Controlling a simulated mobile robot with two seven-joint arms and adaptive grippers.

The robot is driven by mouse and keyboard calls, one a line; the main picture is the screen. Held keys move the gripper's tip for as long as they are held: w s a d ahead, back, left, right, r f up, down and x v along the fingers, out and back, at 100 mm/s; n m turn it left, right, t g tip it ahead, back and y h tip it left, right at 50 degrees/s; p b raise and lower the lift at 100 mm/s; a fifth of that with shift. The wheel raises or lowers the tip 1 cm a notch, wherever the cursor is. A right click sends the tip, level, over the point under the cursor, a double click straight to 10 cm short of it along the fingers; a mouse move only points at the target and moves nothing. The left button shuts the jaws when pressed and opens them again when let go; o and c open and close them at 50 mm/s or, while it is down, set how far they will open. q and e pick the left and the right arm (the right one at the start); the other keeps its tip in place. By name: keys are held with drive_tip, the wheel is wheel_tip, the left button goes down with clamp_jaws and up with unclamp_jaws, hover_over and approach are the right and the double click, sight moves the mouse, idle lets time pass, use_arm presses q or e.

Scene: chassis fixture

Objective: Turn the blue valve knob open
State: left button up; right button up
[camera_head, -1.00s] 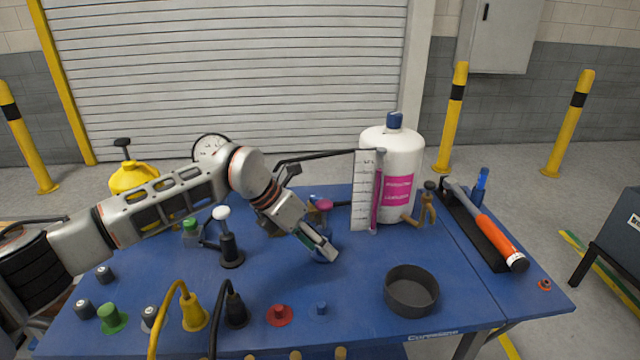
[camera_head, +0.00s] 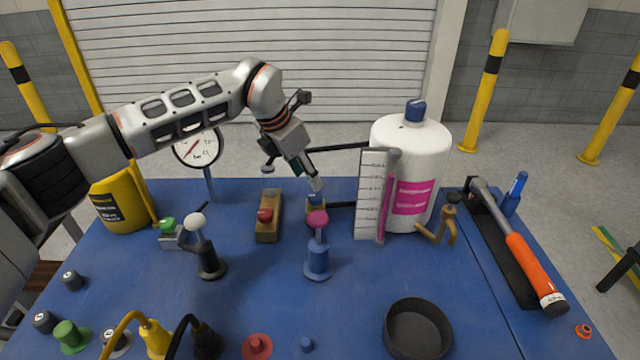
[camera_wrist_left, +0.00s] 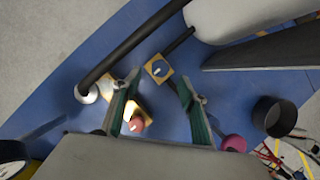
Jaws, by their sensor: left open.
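The blue valve knob (camera_head: 315,198) sits on a small tan square base near the back middle of the table, in front of a dark pipe. In the left wrist view the knob (camera_wrist_left: 158,69) shows from above with a white mark on its top, on its tan plate. My right gripper is not in view.
A pink-topped blue lever (camera_head: 318,258) stands in front of the knob. A tan block with a red button (camera_head: 265,217) is to its left. A tube gauge (camera_head: 371,195) and white bottle (camera_head: 410,165) stand to the right. A black bowl (camera_head: 417,330) is at the front.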

sight(316, 195)
use_arm(q)
drive_tip(key=p+x, duration=0.1)
drive_tip(key=x, duration=0.6)
drive_tip(key=shift+s+f, duration=0.1)
drive_tip(key=shift+f, duration=0.1)
drive_tip(key=c, duration=1.1)
